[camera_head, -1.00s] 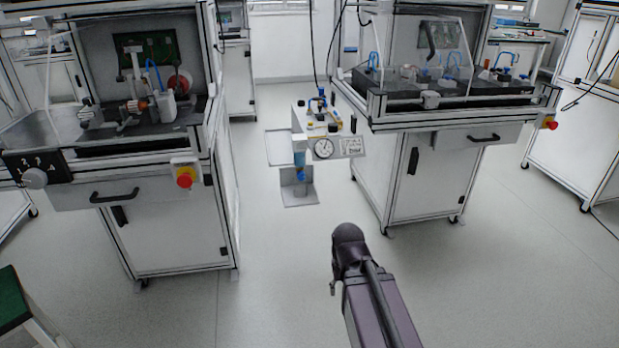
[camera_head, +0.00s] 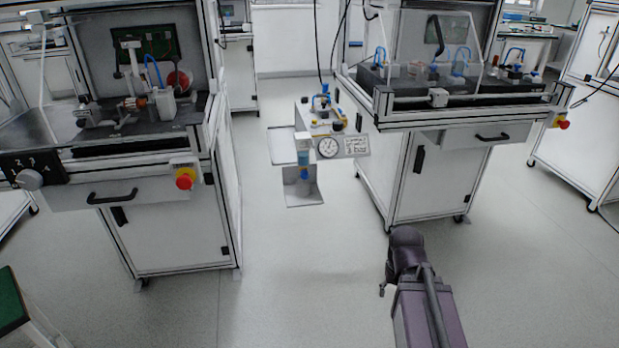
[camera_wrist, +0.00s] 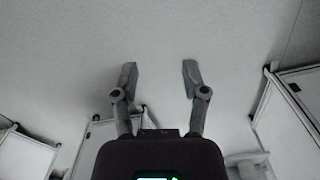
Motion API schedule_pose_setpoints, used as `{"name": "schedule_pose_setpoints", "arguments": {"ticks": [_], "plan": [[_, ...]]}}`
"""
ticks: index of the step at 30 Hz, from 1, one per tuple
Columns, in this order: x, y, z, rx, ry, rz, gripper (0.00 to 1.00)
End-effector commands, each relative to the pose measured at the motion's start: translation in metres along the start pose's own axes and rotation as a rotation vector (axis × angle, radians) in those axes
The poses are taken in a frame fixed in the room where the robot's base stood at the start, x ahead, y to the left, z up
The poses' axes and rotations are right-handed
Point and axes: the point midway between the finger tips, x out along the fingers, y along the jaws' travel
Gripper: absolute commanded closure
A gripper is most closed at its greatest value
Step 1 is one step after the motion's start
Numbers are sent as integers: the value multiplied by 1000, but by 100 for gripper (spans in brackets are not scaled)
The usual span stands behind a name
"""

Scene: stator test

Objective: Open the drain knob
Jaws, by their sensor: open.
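A small air unit with a round pressure gauge (camera_head: 328,147) stands between the two workstations in the head view. A blue-topped filter bowl (camera_head: 303,157) hangs under its left side. A small blue part (camera_head: 304,174) shows at the bowl's lower end; it may be the drain knob, but it is too small to tell its position. My gripper (camera_wrist: 159,73) shows in the wrist view with its two fingers apart and nothing between them. It is away from the air unit, which I cannot make out in the wrist view. My arm stands at the lower right of the head view.
A left workstation (camera_head: 180,225) has a red-yellow emergency button (camera_head: 184,178) and a drawer handle. A right workstation (camera_head: 440,175) stands close to the air unit. The floor (camera_head: 300,270) between them is clear. A green-topped stool (camera_head: 12,300) is at lower left.

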Motion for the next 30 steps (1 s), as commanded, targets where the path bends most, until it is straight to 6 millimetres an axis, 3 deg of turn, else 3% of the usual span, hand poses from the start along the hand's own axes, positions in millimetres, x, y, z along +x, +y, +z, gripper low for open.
{"name": "schedule_pose_setpoints", "arguments": {"ticks": [5,7,8,14,23,30], "plan": [[0,0,0,0,0,0,43],[0,0,0,0,1,-1,25],[0,-1,0,1,2,-2,21],[5,-15,-14,18,51,-52,21],[10,-97,-83,172,280,-351,21],[-15,-175,-150,435,462,-752,21]]}}
